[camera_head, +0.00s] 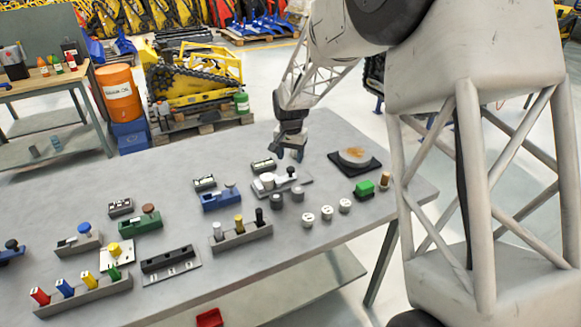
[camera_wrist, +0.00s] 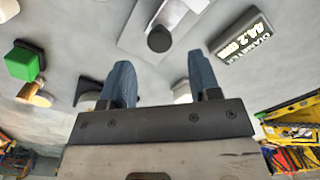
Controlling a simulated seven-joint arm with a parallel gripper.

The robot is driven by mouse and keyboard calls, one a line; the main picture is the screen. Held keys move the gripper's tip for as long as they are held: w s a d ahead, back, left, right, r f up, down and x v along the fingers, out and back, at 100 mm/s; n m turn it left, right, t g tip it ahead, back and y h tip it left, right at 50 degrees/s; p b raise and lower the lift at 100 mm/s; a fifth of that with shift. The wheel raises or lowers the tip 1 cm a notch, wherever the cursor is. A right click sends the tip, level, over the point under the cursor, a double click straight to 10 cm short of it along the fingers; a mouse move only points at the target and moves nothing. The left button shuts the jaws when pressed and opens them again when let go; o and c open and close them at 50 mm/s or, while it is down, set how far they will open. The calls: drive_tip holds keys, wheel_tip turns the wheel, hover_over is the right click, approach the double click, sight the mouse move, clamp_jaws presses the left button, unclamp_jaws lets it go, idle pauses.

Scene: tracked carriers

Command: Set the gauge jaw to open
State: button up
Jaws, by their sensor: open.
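A gauge with a pale grey base (camera_head: 297,186) stands near the far right part of the table, with a black knob (camera_head: 291,171) on its slide. In the wrist view the black knob (camera_wrist: 160,39) sits on the pale slide, between and ahead of the fingertips. A small display (camera_head: 263,165) stands behind the gauge; the wrist view shows the display (camera_wrist: 243,38) lit, reading about 44.2 mm. My gripper (camera_head: 290,153) is open and empty, above and just behind the gauge. Its two blue-grey fingers (camera_wrist: 162,75) are apart and appear not to touch the knob. The gauge's jaw opening is unclear.
A blue gauge (camera_head: 221,200), a green gauge (camera_head: 140,223) and a peg rack (camera_head: 241,237) stand to the left. Several small cylinders (camera_head: 308,219) stand in front. A black plate with a disc (camera_head: 355,158) and a green block (camera_head: 364,188) lie to the right.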

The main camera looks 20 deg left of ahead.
sight(291, 168)
drive_tip(key=shift+f, duration=2.4)
drive_tip(key=shift+c, duration=0.3)
clamp_jaws()
